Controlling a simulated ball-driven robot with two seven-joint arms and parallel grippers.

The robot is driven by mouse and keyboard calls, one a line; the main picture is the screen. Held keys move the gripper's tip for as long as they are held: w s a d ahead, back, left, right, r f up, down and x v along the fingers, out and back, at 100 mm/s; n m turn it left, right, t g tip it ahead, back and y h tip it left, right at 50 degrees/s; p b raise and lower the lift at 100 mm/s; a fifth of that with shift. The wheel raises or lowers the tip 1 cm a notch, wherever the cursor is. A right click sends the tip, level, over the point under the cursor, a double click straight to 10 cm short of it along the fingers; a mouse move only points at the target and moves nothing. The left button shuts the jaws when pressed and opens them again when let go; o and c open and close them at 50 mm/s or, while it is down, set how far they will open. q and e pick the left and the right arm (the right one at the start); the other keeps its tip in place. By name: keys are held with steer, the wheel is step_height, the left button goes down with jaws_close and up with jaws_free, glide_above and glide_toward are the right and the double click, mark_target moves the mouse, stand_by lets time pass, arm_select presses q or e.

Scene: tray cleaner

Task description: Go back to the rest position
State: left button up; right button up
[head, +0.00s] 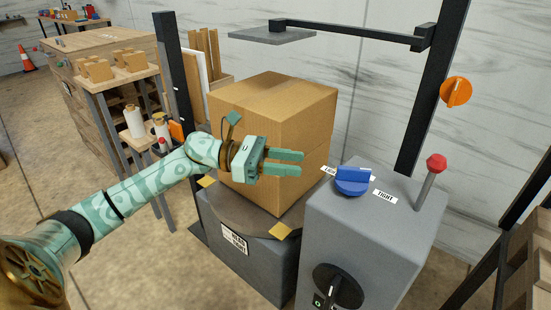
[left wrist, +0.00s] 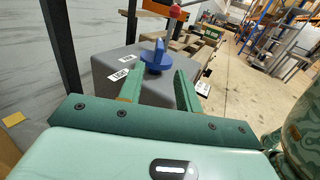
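My left gripper (head: 286,162) reaches in from the left in the head view, in front of a cardboard box (head: 262,110). Its two green fingers are apart with nothing between them. In the left wrist view the open fingers (left wrist: 160,88) point toward a grey control box (left wrist: 105,68) with a blue knob (left wrist: 156,58). The blue knob (head: 352,180) also shows in the head view, on top of the grey control box (head: 350,225), apart from the fingers. My right gripper is in neither view.
The cardboard box stands on a round turntable (head: 232,213). A red-tipped lever (head: 436,163), an orange knob (head: 456,92) and a dark post (head: 428,90) are at the right. A wooden shelf (head: 115,77) with small boxes stands at the left. Floor is clear at lower left.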

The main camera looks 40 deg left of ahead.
arm_select(q)
steer(key=v, duration=0.2)
steer(key=shift+s+a, duration=0.1)
steer(key=shift+a, duration=0.15)
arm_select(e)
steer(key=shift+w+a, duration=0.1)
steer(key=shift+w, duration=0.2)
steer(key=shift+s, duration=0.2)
